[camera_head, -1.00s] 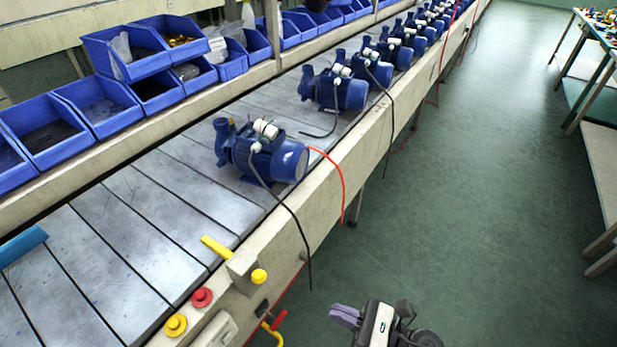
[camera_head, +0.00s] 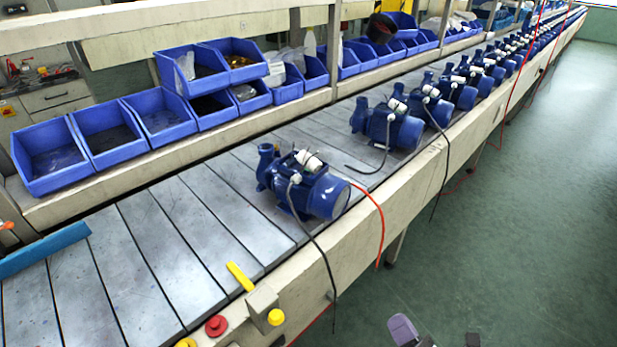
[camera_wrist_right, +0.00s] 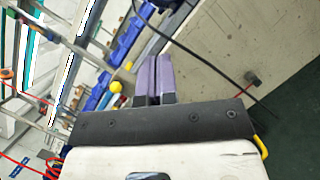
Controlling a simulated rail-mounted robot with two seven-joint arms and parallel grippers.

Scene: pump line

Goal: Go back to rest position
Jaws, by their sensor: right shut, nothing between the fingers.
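My right gripper (camera_head: 403,328) shows only in part at the bottom edge of the head view, beside the conveyor and over the green floor. In the right wrist view its two purple fingers (camera_wrist_right: 153,80) lie together, shut with nothing between them. My left gripper is not in view. The nearest blue pump (camera_head: 308,187) stands on the conveyor slats, well apart from the right gripper.
Several more pumps (camera_head: 388,128) line the conveyor (camera_head: 130,255) toward the back right. Blue bins (camera_head: 105,135) stand along its far side. A red button (camera_head: 216,325) and a yellow knob (camera_head: 276,317) sit at the near edge. The green floor (camera_head: 500,230) at right is clear.

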